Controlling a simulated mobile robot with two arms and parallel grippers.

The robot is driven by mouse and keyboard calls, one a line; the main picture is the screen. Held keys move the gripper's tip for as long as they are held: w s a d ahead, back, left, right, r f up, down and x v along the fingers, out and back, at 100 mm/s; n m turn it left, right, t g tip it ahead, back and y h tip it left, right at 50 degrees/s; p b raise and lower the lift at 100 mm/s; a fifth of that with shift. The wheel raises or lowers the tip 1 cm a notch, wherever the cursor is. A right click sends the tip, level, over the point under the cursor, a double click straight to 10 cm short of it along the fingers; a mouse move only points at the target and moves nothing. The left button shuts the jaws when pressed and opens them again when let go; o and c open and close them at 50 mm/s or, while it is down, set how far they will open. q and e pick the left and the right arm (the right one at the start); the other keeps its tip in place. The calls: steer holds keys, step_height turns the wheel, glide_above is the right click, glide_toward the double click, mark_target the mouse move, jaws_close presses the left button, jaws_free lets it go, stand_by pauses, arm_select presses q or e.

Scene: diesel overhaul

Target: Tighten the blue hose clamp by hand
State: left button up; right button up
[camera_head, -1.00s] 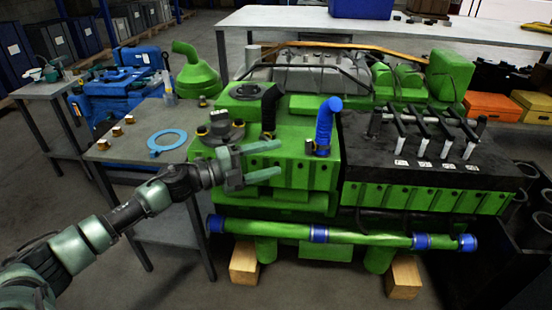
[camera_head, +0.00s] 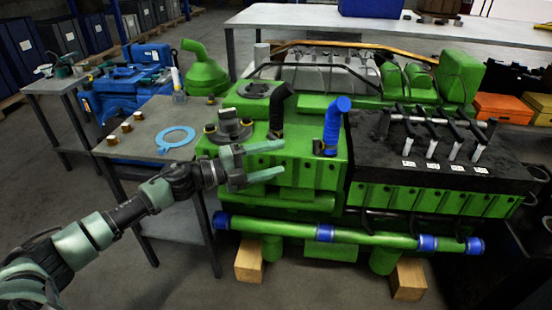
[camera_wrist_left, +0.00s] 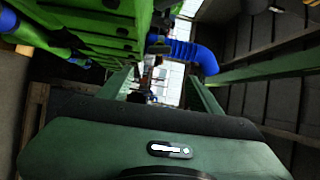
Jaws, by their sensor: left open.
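The blue hose (camera_head: 334,122) stands up from the green engine's top and bends over at its upper end. A small clamp (camera_head: 325,148) sits around its base; its screw is too small to make out. My left gripper (camera_head: 278,160) is open and empty, its two fingers pointing right. It is in front of the engine, to the left of the hose and apart from it. In the left wrist view the ribbed blue hose (camera_wrist_left: 188,52) shows beyond the open fingers, toward the right one. My right gripper is not in view.
A black hose (camera_head: 278,108) stands left of the blue one. A green pipe with blue bands (camera_head: 375,237) runs along the engine's front. A black rocker area (camera_head: 430,150) lies right.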

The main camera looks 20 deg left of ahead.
arm_select(q)
steer(key=v, duration=0.7)
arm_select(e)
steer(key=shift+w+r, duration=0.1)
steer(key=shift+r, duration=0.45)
